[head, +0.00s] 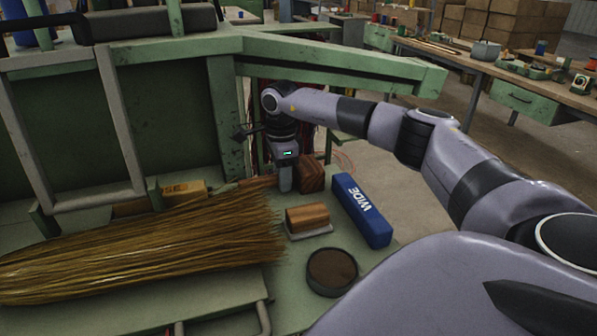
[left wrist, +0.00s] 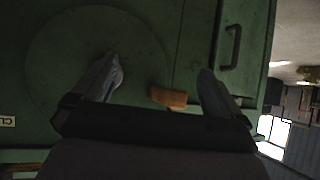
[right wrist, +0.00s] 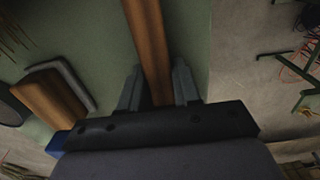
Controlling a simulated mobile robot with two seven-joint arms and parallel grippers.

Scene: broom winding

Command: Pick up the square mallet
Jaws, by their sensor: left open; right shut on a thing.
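The square mallet shows in the head view as a dark reddish wooden block (head: 313,176) at the back of the green bench, with a handle running left from it. My right gripper (head: 285,186) comes down from above beside the block, and its fingertips are partly hidden. In the right wrist view the wooden handle (right wrist: 149,40) lies between the fingers of my right gripper (right wrist: 157,88), which is shut on it. I cannot tell whether the mallet touches the bench. My left gripper (left wrist: 158,68) is open and empty in the left wrist view, facing a green surface.
A straw broom (head: 140,245) fills the left of the bench. A brown block on a plate (head: 308,216), a blue WIDE box (head: 361,209) and a round dark tin (head: 332,271) stand close by. A green beam (head: 330,62) crosses behind my right arm.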

